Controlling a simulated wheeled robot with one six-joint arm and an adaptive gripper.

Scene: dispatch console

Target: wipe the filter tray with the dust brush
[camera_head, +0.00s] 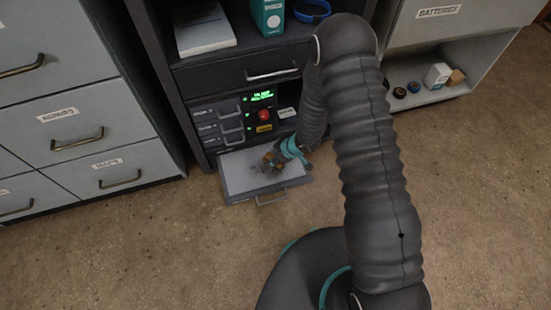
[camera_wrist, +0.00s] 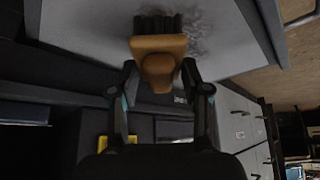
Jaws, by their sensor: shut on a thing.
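The filter tray (camera_head: 236,179) is a pale, shallow drawer pulled out at the bottom of the dark console, with a grey dust patch on its surface. It also shows in the wrist view (camera_wrist: 90,22), with the dust patch to the right of the bristles. My gripper (camera_wrist: 158,80) is shut on the dust brush (camera_wrist: 158,45), which has an orange-brown wooden body and dark bristles. The brush (camera_head: 270,160) is over the middle of the tray, bristles toward its surface. I cannot tell whether the bristles touch it. My gripper (camera_head: 285,152) partly hides the brush in the head view.
The console panel above the tray has a green display (camera_head: 262,96), a red button (camera_head: 263,115) and switches. Labelled grey drawers (camera_head: 75,130) stand at left. An open shelf (camera_head: 430,95) with small items is at right. Floor in front is clear.

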